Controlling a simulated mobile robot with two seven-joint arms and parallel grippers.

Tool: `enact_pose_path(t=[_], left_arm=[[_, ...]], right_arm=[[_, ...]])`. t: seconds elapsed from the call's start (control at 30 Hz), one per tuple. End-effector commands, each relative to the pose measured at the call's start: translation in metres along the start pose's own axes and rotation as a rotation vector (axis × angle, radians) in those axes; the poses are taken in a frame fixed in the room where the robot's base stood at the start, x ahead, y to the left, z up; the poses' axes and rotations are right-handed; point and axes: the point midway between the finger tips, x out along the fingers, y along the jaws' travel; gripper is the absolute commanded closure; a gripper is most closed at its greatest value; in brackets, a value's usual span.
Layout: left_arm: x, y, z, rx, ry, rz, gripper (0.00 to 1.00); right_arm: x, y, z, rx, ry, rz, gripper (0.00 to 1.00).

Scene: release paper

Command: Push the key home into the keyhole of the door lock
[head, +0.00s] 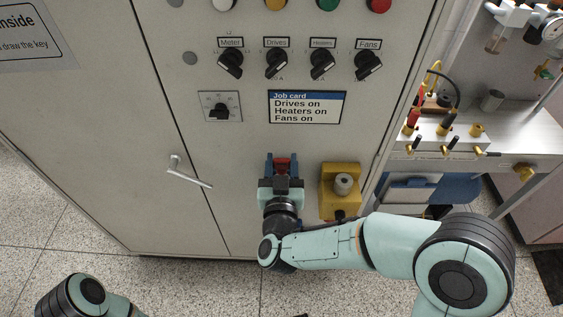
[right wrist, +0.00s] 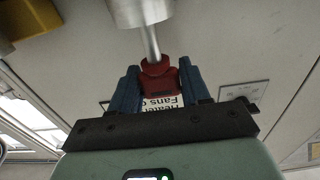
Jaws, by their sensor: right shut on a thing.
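My right gripper (head: 283,163) is low in front of the grey cabinet door in the head view. It is shut on the red head of the key (head: 282,164). In the right wrist view the red key head (right wrist: 160,80) sits between the blue fingers. Its metal shaft runs up to a silver round cylinder (right wrist: 140,8), which looks like the door lock. The shaft meets the cylinder; how deep it sits inside I cannot tell. In the head view the lock cannot be made out behind my gripper. Only part of my left arm shows at the bottom left; its gripper is out of view.
A yellow box (head: 327,203) with a grey knob is close right of my gripper. Above are the job card (head: 306,107), a plate with a black switch (head: 220,107) and a row of rotary knobs (head: 276,64). A door handle (head: 188,175) is left. A bench (head: 520,133) stands right.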

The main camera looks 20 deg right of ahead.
Motion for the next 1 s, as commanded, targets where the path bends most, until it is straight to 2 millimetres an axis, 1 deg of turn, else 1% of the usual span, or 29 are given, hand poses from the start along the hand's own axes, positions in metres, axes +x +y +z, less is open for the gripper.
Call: enact_pose_path(t=[0.3,1.0], left_arm=[[0.011,-0.004,-0.001,-0.002,-0.004,-0.003,0.32],[0.029,-0.012,-0.002,-0.007,-0.008,-0.012,0.32]], right_arm=[[0.0,0.0,0.01,0.0,0.0,0.0,0.83],[0.0,0.0,0.032,0.0,-0.002,-0.001,0.83]])
